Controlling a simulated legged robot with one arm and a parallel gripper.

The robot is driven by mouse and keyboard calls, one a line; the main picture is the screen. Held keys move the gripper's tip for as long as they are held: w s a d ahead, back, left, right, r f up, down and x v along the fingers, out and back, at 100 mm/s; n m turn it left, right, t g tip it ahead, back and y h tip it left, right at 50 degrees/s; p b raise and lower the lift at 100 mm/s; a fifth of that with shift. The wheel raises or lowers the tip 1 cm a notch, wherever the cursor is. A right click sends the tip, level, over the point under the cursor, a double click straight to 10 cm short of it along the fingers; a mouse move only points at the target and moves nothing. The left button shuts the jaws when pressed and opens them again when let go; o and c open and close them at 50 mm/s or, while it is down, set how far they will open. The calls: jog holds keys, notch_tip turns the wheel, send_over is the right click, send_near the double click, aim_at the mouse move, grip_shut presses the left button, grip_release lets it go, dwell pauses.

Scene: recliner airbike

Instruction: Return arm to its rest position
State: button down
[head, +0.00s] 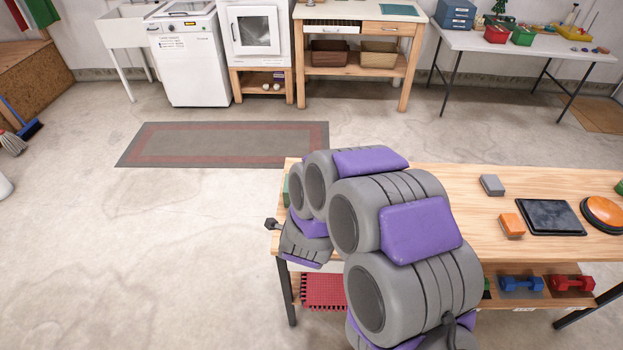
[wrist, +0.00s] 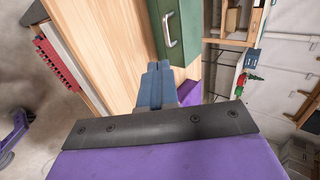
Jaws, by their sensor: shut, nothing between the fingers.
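My arm, grey with purple pads, is folded over the left part of the wooden workbench (head: 470,185) in the head view. It hides part of the bench top. In the wrist view my gripper (wrist: 158,80) shows two blue-grey fingers pressed together with nothing between them. Its fingertips point toward the bench's wooden top (wrist: 118,40) and lie close to a green box with a metal handle (wrist: 181,30). I cannot tell whether they touch it. In the head view the fingers cannot be made out clearly behind the arm.
On the bench's right side are a grey block (head: 491,185), an orange block (head: 511,225), a black tray (head: 550,217) and an orange disc (head: 604,212). Blue (head: 521,283) and red (head: 572,283) dumbbells lie on the lower shelf. The floor left of the bench is open around a rug (head: 225,144).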

jog(key=s+d+r+n+g+y, duration=0.3)
jog(key=s+r+n+g, duration=0.3)
jog(key=s+r+n, duration=0.75)
jog(key=s+d+r+n+g+h, duration=0.1)
jog(key=s+d+r+n+g, duration=0.1)
jog(key=s+d, duration=0.4)
jog(key=s+d+r+n+g+h, duration=0.1)
jog(key=s+d+r+n+g, duration=0.2)
jog(key=s, duration=1.4)
jog(key=d+g, duration=0.1)
jog(key=d, duration=0.2)
jog(key=shift+s+r+h, duration=0.15)
jog(key=shift+r+h, duration=0.1)
jog(key=shift+h, duration=0.05)
jog(key=shift+d, duration=0.1)
